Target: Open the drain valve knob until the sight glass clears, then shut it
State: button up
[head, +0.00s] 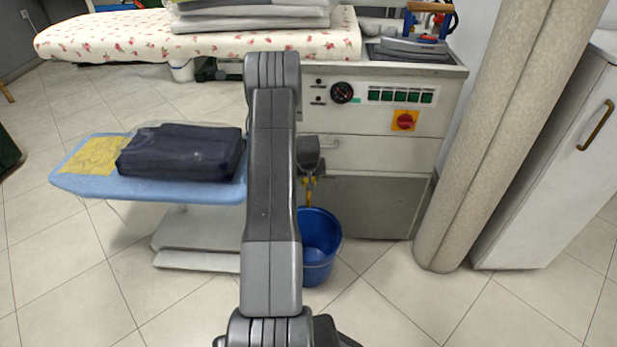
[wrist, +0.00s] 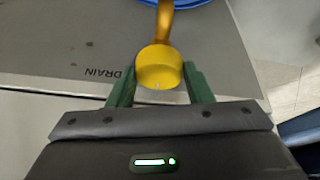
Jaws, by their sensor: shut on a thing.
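The yellow drain valve knob (wrist: 160,68) sits between the two green fingers of my gripper (wrist: 158,82) in the wrist view. My gripper is shut on it. An orange-yellow pipe (wrist: 166,18) runs from the knob toward the blue bucket (wrist: 206,2). The word DRAIN is printed on the grey panel to the left of the knob. In the head view, a little yellow of the valve (head: 310,190) shows above the bucket (head: 318,250), and my arm hides part of the area. I cannot make out the sight glass in either view.
The cabinet (head: 365,205) carries a dial, green switches and a red-and-yellow rotary switch (head: 404,121). A blue board (head: 95,180) with dark folded cloth (head: 180,152) is at left. A beige column (head: 490,150) stands right. The floor in front is clear.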

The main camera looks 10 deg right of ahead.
jog(key=o, duration=1)
jog(key=shift+r, duration=0.1)
jog(key=p+v, duration=0.3)
jog(key=v, duration=1)
jog(key=shift+s+r, duration=0.2)
jog(key=shift+r, duration=0.05)
jog(key=shift+f, duration=0.1)
jog(key=b+x, duration=0.3)
jog(key=x, duration=1)
jog(key=shift+w+f, duration=0.2)
jog(key=shift+f, duration=0.1)
